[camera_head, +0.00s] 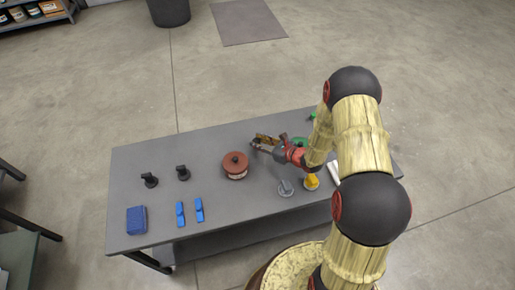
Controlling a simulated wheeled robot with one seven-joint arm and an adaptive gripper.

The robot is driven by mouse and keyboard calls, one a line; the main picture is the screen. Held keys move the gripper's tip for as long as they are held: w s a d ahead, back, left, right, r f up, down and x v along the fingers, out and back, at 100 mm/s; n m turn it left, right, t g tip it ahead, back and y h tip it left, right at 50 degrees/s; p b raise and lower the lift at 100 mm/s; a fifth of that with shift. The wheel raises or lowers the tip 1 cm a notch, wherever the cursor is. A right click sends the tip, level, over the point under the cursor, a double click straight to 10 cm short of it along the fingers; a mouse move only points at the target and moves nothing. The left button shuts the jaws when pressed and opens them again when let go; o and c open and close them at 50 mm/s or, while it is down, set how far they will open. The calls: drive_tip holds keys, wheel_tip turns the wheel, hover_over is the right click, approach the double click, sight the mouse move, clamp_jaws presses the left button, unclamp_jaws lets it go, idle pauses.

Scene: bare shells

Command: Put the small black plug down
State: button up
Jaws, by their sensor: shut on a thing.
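My gripper (256,144) is over the far middle of the grey table, reaching in from the right with its fingers pointing left. It is shut on a small dark thing at its fingertips, which fits the small black plug. The plug is tiny and mostly hidden by the fingers. I cannot tell whether it touches the table. Two other black pieces, one (150,180) at the left and one (183,173) to its right, stand on the table.
A brown piece (266,138) lies right by the fingers. Blue clips (180,214), a blue block (137,220), a grey piece (286,188) and a yellow piece (312,182) stand nearer. The far left tabletop is clear.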

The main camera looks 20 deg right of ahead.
drive_tip(key=shift+w+a+f, duration=0.1)
drive_tip(key=shift+w+f, duration=0.1)
drive_tip(key=shift+w+a+f+b, duration=0.1)
drive_tip(key=shift+w+f+b, duration=0.1)
drive_tip(key=shift+f+b, duration=1.15)
drive_tip(key=shift+f+p, duration=0.35)
drive_tip(key=shift+f, duration=0.1)
drive_tip(key=shift+f, duration=0.15)
drive_tip(key=o, duration=1)
